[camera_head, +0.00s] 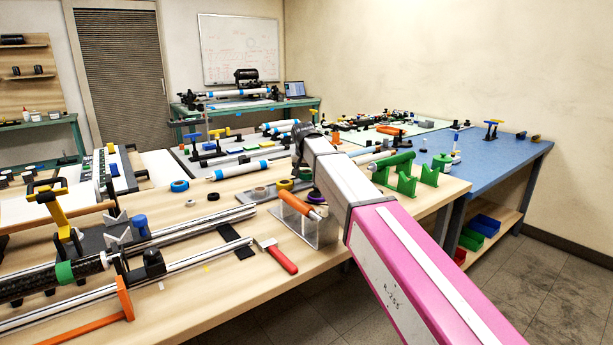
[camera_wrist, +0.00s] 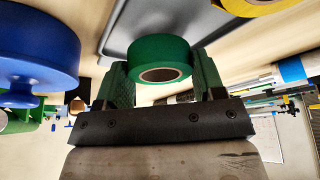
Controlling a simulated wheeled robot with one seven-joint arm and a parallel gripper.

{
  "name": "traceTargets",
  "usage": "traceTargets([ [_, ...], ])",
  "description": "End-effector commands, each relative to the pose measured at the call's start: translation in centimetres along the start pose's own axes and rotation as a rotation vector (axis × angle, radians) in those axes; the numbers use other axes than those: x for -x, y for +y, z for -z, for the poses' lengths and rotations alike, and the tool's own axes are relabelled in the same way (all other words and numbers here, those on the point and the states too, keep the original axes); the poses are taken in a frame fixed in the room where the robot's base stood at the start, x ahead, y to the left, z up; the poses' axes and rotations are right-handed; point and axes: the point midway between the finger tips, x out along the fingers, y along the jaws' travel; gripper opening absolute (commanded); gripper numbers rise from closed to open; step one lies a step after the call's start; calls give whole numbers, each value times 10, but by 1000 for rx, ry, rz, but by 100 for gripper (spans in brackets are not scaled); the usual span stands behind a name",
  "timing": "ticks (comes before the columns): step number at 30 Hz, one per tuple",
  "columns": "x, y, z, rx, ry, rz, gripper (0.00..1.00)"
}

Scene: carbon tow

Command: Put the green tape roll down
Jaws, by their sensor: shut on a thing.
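The green tape roll (camera_wrist: 160,52) is between the two fingers of my gripper (camera_wrist: 163,72) in the wrist view, with its cardboard core facing the camera. My gripper is shut on it. A grey tray (camera_wrist: 195,20) shows just behind the roll; I cannot tell whether the roll touches it. In the head view a bit of green (camera_head: 305,172) shows beside my arm, likely this roll, and my arm hides most of the gripper. The grey tray (camera_head: 245,198) lies on the wooden table there.
A yellow roll (camera_head: 285,185) is on the tray, also in the wrist view (camera_wrist: 245,5). A purple-blue spool (camera_head: 315,197) stands close by and looms left in the wrist view (camera_wrist: 38,45). A clear holder with an orange-handled tool (camera_head: 300,207) and green stands (camera_head: 405,180) are near.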

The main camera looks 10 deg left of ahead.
Motion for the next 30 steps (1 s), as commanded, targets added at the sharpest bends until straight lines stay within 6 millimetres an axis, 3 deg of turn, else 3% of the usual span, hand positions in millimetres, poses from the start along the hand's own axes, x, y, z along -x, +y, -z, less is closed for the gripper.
traceTargets([
  [4, -14, 0, -6, 0, 1, 0, 40],
  [13, -16, 0, -6, 0, 1, 0, 40],
  [14, -16, 0, -7, 0, 1, 0, 66],
  [15, -16, 0, -6, 0, 1, 0, 73],
  [25, -13, 0, -5, 0, 1, 0, 73],
  [30, 5, 0, -6, 0, 2, 0, 73],
])
